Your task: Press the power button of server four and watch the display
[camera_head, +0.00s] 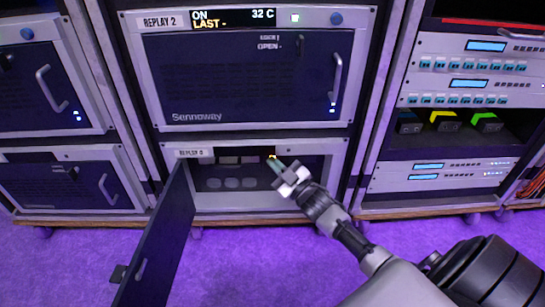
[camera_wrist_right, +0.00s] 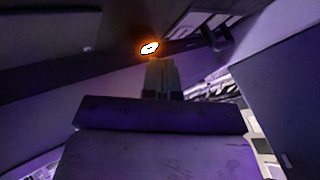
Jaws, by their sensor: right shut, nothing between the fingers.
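The server marked REPLAY 4 (camera_head: 194,153) sits low in the middle rack, and its front door (camera_head: 160,240) hangs open to the left. A small glowing orange power button (camera_head: 272,157) shows inside its open front; it also shows lit in the right wrist view (camera_wrist_right: 149,48). My right gripper (camera_head: 274,167) is shut and empty, with its fingertips just below the button. In the right wrist view the fingertips (camera_wrist_right: 160,64) are close under the button; I cannot tell whether they touch. My left gripper is not in view. No lit display shows on this server.
Above is server REPLAY 2 (camera_head: 240,80), door closed, its display (camera_head: 233,18) reading ON, LAST - and 32 C. Other racks stand left and right. The open door juts out over the purple carpet (camera_head: 260,265), left of my right arm.

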